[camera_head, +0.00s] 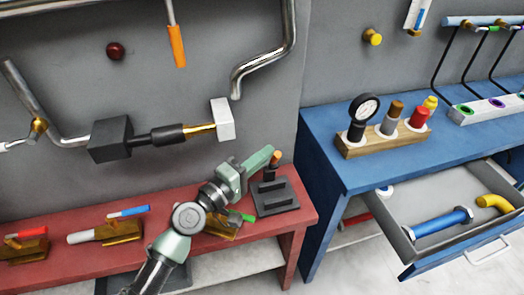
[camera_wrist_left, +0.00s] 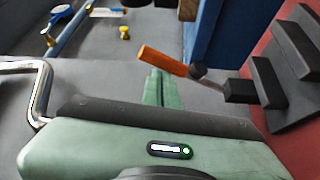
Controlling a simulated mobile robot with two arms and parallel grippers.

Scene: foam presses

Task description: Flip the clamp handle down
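The clamp has a stepped black base (camera_head: 272,195) on the right end of the red bench. Its orange handle (camera_head: 275,157) stands up from the base. In the left wrist view the orange handle (camera_wrist_left: 163,60) juts away from the black base (camera_wrist_left: 268,82), joined by a short metal piece. My left gripper (camera_head: 260,160) is beside the handle, to its left in the head view. Its green fingers (camera_wrist_left: 163,88) look closed together, with nothing seen between them. The fingertips are close to the handle's free end; I cannot tell whether they touch. My right gripper is not in view.
Smaller clamps with red (camera_head: 26,234), blue (camera_head: 128,211) and green (camera_head: 240,216) handles stand along the red bench (camera_head: 70,262). A blue bench (camera_head: 345,175) with an open drawer (camera_head: 405,205) is to the right. Pipes and a black-and-brass tool (camera_head: 165,134) are on the wall behind.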

